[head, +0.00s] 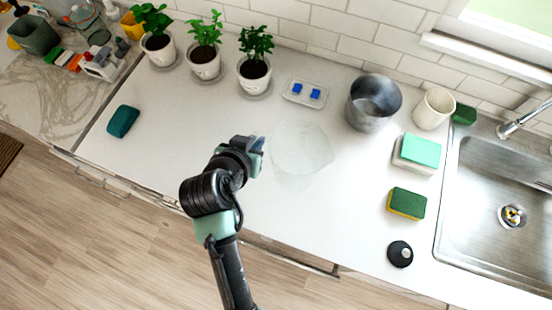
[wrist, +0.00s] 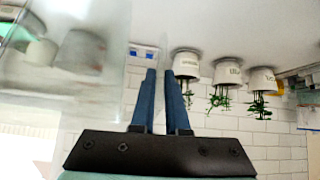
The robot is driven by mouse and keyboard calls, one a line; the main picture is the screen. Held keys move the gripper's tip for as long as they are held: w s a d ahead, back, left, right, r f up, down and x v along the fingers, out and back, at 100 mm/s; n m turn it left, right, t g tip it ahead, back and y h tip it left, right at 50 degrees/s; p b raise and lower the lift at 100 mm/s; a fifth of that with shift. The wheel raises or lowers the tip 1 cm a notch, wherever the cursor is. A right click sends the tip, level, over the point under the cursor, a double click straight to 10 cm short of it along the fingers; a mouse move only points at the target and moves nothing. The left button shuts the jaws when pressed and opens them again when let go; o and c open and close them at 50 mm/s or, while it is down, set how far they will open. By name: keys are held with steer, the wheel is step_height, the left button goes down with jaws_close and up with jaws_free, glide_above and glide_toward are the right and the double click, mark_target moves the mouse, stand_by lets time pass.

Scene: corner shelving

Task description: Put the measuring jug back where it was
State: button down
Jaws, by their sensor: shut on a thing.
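The measuring jug (head: 303,150) is clear and faint, near the middle of the white counter in the head view. In the wrist view its see-through wall (wrist: 60,75) fills the left side, with blurred things showing through it. My gripper (head: 260,146) is at the jug's left side in the head view. Its blue fingers (wrist: 161,100) are close together, shut on the jug at its near side. The exact part between the fingers is hard to make out. I cannot tell whether the jug's base touches the counter.
Three potted plants (head: 204,62) stand along the back wall. A small tray with blue pieces (head: 305,93), a metal pot (head: 373,103) and a white cup (head: 434,109) stand behind and right. Sponges (head: 407,203) and a black disc (head: 400,254) lie near the sink (head: 480,232).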

mark_target(290, 159)
steer(key=f, duration=0.4)
steer(key=shift+s+f+p, duration=0.2)
steer(key=shift+f+p, duration=0.05)
steer(key=shift+p, duration=0.15)
steer(key=shift+w+f, duration=0.15)
steer(key=shift+f, duration=2.35)
steer(key=shift+f, duration=0.15)
steer(key=c, duration=0.9)
jaws_free()
